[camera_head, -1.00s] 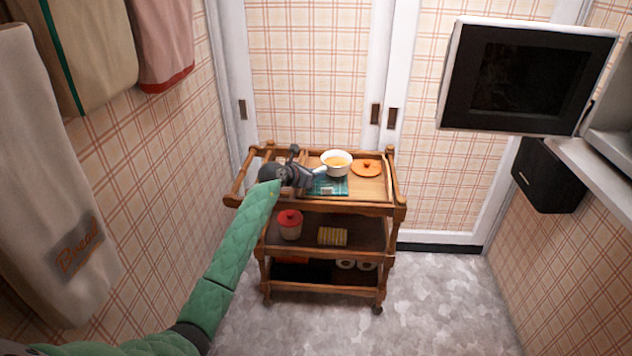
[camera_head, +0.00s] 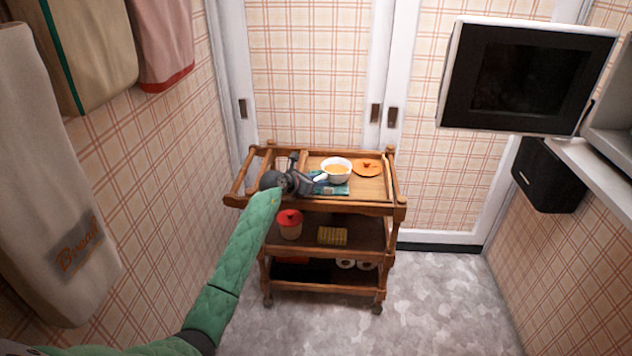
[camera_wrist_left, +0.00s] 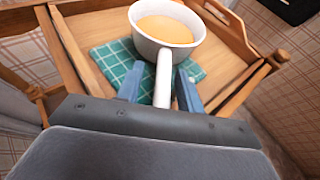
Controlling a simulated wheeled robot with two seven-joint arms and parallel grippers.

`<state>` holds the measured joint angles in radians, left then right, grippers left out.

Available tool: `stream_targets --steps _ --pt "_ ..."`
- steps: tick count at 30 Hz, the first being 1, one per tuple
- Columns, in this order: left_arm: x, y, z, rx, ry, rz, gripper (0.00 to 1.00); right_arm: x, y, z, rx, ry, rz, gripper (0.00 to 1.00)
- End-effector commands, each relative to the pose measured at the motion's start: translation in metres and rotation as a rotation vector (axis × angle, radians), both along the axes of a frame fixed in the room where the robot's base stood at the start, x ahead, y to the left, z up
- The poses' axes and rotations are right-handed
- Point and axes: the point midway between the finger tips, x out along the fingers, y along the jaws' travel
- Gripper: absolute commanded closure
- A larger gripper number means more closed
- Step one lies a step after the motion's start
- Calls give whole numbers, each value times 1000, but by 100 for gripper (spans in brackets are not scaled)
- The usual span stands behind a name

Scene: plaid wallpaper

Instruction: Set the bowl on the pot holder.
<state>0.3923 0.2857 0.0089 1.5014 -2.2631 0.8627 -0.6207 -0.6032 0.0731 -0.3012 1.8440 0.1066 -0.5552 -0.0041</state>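The white bowl (camera_head: 337,172) with a handle and orange contents is at the trolley's top tray; it also shows in the left wrist view (camera_wrist_left: 178,40). The teal checked pot holder (camera_head: 338,190) lies flat on that tray, partly hidden by the bowl and my gripper; it also shows in the wrist view (camera_wrist_left: 112,58). The bowl overlaps the pot holder in view; I cannot tell whether it rests on it. My left gripper (camera_head: 313,180) is at the handle. In the wrist view its fingers (camera_wrist_left: 159,82) stand either side of the handle, with gaps showing. My right gripper is not in view.
An orange lid (camera_head: 367,168) lies on the wooden trolley (camera_head: 398,212) right of the bowl. A red-lidded jar (camera_head: 290,225) and a yellow item (camera_head: 332,236) sit on the shelf below. Tray rails surround the top. A dark-screened appliance (camera_head: 527,78) is at the upper right.

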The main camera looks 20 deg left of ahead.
Motion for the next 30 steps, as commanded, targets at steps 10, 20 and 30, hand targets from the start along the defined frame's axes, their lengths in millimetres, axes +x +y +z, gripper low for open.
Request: stream_targets --steps 10,20,30 --pt "-36 18 17 3 -1 0 63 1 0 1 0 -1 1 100" --pt "-84 42 40 1 -1 1 63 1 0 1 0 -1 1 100" --pt "-100 49 48 0 0 0 63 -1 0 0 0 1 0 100"
